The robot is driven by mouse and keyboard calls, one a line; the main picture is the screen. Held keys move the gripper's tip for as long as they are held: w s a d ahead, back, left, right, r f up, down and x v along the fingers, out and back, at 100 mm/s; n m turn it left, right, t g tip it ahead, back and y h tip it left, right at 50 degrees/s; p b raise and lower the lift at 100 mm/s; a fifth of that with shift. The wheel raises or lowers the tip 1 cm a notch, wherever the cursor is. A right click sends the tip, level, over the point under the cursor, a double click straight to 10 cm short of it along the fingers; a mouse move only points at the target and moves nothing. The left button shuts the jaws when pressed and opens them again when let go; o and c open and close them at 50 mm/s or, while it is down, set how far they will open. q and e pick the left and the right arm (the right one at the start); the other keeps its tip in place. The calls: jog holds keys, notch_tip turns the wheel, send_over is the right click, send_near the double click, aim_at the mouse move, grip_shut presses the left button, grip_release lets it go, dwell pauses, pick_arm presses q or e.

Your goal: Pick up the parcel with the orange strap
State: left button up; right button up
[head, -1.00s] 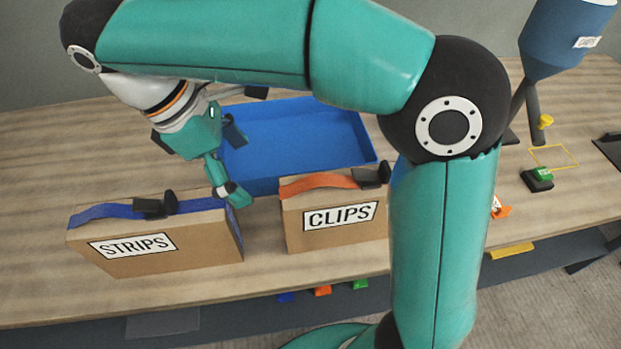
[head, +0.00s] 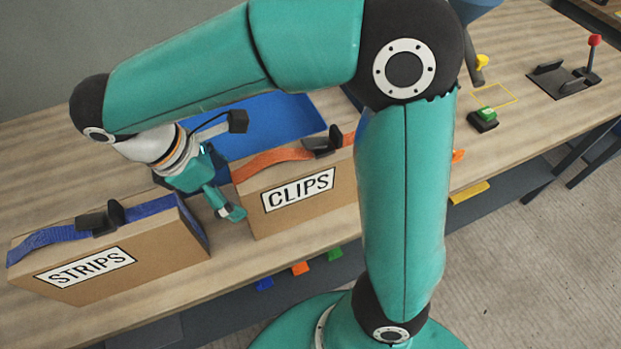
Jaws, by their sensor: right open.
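The parcel with the orange strap (head: 280,199) is a brown box labelled CLIPS, upright on the wooden table in the middle of the head view. Its orange strap (head: 270,160) runs over the top with a black handle (head: 322,143). My right arm hides its right end. My right gripper (head: 216,192) is open and empty, pointing down just left of this parcel, near its left end. I cannot tell whether a finger touches it. My left gripper is not in view.
A parcel labelled STRIPS with a blue strap (head: 155,207) stands to the left. A blue tray (head: 275,118) lies behind the CLIPS parcel. A green button box (head: 483,119) and a red-knobbed lever (head: 594,41) are at the right. Coloured tabs show along the table's front.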

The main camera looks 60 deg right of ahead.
jog(key=shift+x, duration=2.4)
jog(key=shift+s+a, duration=0.1)
jog(key=shift+s, duration=0.1)
jog(key=c, duration=1.7)
